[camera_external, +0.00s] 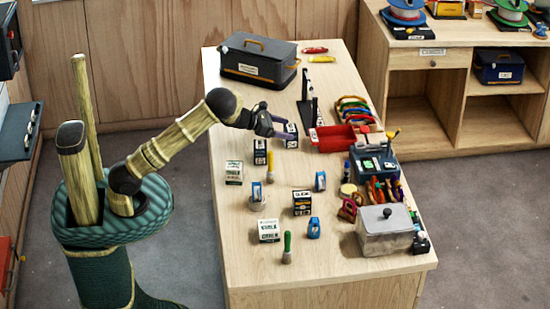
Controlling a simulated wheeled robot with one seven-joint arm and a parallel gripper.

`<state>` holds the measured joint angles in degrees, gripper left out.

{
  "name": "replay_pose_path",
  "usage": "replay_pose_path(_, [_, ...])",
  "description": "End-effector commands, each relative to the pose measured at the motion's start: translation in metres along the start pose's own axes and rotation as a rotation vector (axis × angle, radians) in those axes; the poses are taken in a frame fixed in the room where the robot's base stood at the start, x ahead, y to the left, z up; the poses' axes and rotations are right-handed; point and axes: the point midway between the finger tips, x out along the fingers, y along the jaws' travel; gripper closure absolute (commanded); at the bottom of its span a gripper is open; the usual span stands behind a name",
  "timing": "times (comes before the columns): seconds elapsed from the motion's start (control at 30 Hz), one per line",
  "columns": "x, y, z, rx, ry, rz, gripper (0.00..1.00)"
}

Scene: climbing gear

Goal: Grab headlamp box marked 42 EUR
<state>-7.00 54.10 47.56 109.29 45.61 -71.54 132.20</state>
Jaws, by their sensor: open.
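Several small boxes stand on the wooden table (240,270). The price marks are too small to read, so I cannot tell which one says 42 EUR. A dark blue and white box (291,140) is right by my gripper (277,120). A dark box (260,158) stands just in front of it, and a black and white box (302,208) is near the table's middle. Two white and green boxes are at the left (234,178) and the front (268,236). My gripper is open at the end of my outstretched arm. I cannot tell whether its fingers touch the blue box.
A yellow-handled brush (270,170) and blue items are among the boxes. A red tray (330,143) lies right of my gripper. A dark toolbox (258,68) sits at the back and a grey lidded bin (384,240) at front right. The table's left strip is mostly clear.

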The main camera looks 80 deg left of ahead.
Motion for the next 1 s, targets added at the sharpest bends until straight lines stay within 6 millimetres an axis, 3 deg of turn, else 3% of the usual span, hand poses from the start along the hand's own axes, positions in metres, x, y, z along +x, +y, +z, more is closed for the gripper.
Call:
replay_pose_path(0.43, [0.049, 0.006, -0.003, 0.0, 0.0, 0.0, 0.22])
replay_pose_path(1.0, [0.051, 0.006, -0.004, 0.0, 0.0, 0.0, 0.24])
